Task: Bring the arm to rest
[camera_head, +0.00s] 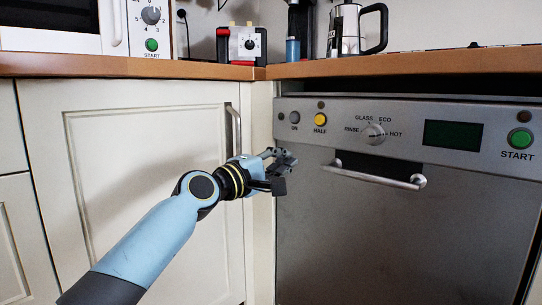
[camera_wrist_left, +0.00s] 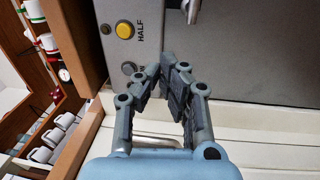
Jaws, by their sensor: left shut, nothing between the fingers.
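My left arm comes in from the lower left of the head view. Its left gripper (camera_head: 281,172) is in front of the left edge of the dishwasher (camera_head: 345,235), below the ON and HALF buttons. In the left wrist view the fingers of the left gripper (camera_wrist_left: 164,75) come together with nothing held between them. The yellow HALF button (camera_head: 320,119) also shows in the wrist view (camera_wrist_left: 124,30), beyond the fingertips. Whether the fingers touch the dishwasher front I cannot tell. My right gripper is not in view.
The dishwasher handle (camera_head: 375,177) juts out right of the gripper. A cabinet door handle (camera_head: 234,130) stands close behind the wrist. White mugs (camera_wrist_left: 40,155) stand on shelves.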

